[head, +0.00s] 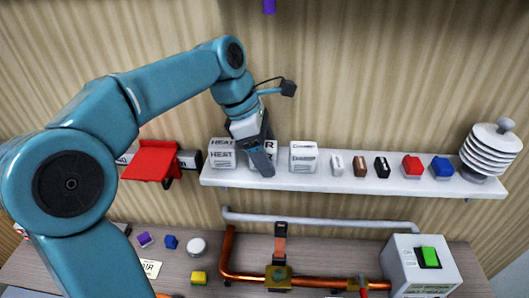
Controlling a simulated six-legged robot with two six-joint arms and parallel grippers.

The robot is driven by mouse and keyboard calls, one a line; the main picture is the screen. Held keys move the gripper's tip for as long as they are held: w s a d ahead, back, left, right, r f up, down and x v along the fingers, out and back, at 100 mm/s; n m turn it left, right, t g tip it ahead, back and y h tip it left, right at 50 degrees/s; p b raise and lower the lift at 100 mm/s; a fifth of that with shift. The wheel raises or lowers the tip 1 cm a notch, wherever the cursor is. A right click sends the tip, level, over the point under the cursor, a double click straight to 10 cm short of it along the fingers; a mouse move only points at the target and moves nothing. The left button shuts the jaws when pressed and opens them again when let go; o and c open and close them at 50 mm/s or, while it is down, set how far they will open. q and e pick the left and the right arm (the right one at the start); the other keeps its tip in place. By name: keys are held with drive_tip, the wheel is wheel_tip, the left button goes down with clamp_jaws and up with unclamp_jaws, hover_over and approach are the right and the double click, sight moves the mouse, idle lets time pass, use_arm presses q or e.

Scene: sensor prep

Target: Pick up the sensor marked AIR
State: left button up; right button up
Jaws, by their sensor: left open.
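A white box (222,153) marked HEAT stands at the left end of the white wall shelf (340,183). Right of it, another white box (271,147) is mostly hidden behind my left gripper; only an R of its marking shows. A third white box (303,158) stands farther right, its small print unreadable. My left gripper (262,162) is open, pointing down at the shelf in front of the half-hidden box. I cannot tell whether it touches that box. My right gripper is not in view.
Small blocks, including a red one (412,165) and a blue one (442,167), and a white finned shield (490,150) fill the shelf's right. A red bracket (150,161) sits left. Below are a copper pipe (228,250), a switch box (420,265) and a card (150,268) reading AIR.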

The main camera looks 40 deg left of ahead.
use_arm(q)
drive_tip(key=shift+a, duration=0.3)
drive_tip(key=c, duration=1)
drive_tip(key=shift+w+d, duration=0.1)
drive_tip(key=shift+d, duration=0.2)
drive_tip(key=shift+c, duration=0.4)
drive_tip(key=shift+a, duration=0.2)
